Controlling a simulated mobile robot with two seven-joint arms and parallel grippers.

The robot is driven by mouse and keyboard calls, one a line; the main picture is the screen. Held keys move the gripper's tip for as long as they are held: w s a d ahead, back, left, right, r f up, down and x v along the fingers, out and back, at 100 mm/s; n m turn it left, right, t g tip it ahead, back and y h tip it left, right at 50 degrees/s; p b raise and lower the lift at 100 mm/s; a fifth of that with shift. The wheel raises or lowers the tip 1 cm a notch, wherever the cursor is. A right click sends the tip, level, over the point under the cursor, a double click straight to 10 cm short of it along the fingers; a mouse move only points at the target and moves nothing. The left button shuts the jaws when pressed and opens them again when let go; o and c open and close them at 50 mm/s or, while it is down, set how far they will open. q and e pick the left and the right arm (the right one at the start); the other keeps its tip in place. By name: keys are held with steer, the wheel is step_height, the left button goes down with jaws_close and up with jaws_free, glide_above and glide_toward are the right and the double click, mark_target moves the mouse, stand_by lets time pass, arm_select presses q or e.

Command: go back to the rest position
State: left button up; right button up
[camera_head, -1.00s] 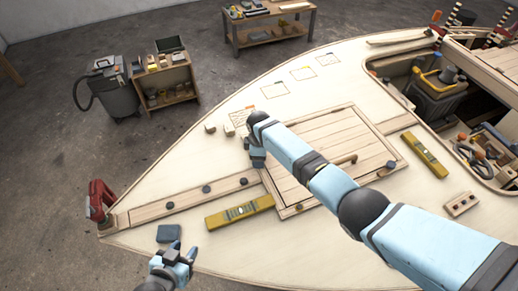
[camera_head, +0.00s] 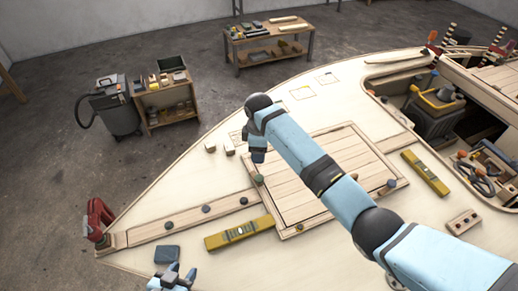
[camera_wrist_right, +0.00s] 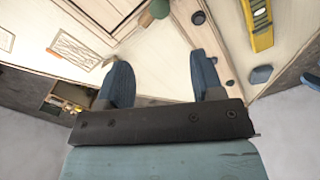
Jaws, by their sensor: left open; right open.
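My left gripper (camera_head: 176,277) is at the bottom left of the head view, partly cut off by the frame edge. It is open and empty, beside a dark blue-grey block (camera_head: 167,254) on the pale deck. My right arm reaches in from the lower right, across the hatch (camera_head: 330,185), with its far end above the deck near the hatch's left corner. In the right wrist view my right gripper (camera_wrist_right: 162,85) has its two blue fingers wide apart, with nothing between them.
Yellow spirit levels (camera_head: 240,232) (camera_head: 425,172) lie either side of the hatch. Small wooden blocks (camera_head: 229,150) sit near the deck edge. A red clamp (camera_head: 97,218) grips the bow. An opening with tools (camera_head: 485,165) is at right. A vacuum (camera_head: 116,108) and workbench (camera_head: 268,42) stand beyond.

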stand_by(0.3)
